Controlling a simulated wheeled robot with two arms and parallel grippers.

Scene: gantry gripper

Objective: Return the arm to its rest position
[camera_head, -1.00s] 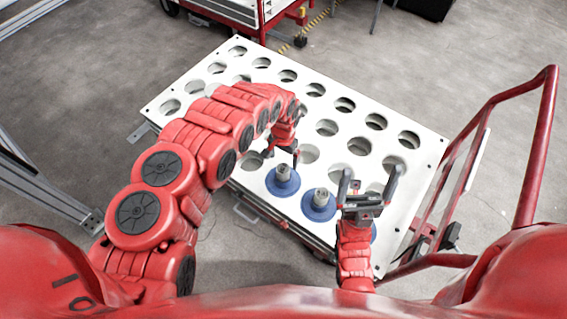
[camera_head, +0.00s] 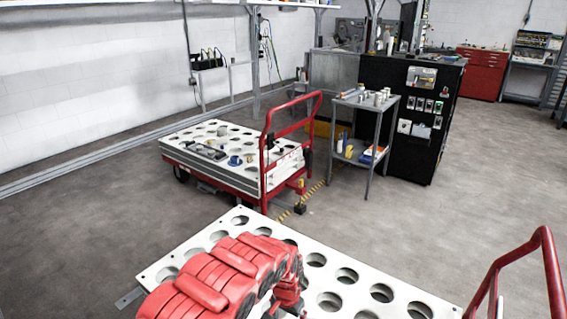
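My red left arm (camera_head: 215,280) reaches in from the bottom left over a white board with round holes (camera_head: 190,243). Its wrist points down at the bottom edge of the picture, and the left gripper's fingers are cut off below the frame. My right arm and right gripper are out of view.
The near cart's red handle (camera_head: 515,265) rises at the lower right. Beyond the board stands another cart (camera_head: 215,175) with a holed top and red handle. A grey side table (camera_head: 365,120) and a black cabinet (camera_head: 410,110) stand farther back. Open floor lies to the left.

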